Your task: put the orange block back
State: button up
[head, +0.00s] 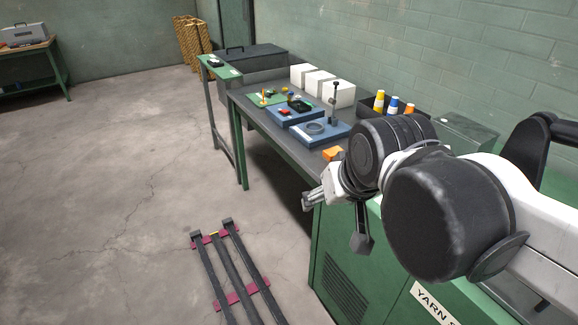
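The orange block (333,154) shows just beyond my arm's wrist, near the right end of the long dark-topped table. My arm hides part of it, and I cannot tell exactly what it rests on. My gripper (335,222) hangs in front of the green cabinet, lower in the picture than the block. Its two fingers are spread well apart, and nothing shows between them.
The green cabinet (335,255) stands below my arm. Dark rails (232,265) lie on the otherwise open floor.

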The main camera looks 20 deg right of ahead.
jog(key=shift+s+a+f+n+t, duration=0.15)
jog(key=shift+s+f+n, duration=0.1)
jog(key=shift+s+f, duration=0.45)
jog(key=shift+s+a+f+n+t, duration=0.15)
jog(key=shift+s+f+n, duration=0.1)
jog(key=shift+s+f, duration=0.4)
jog(key=shift+r, duration=0.1)
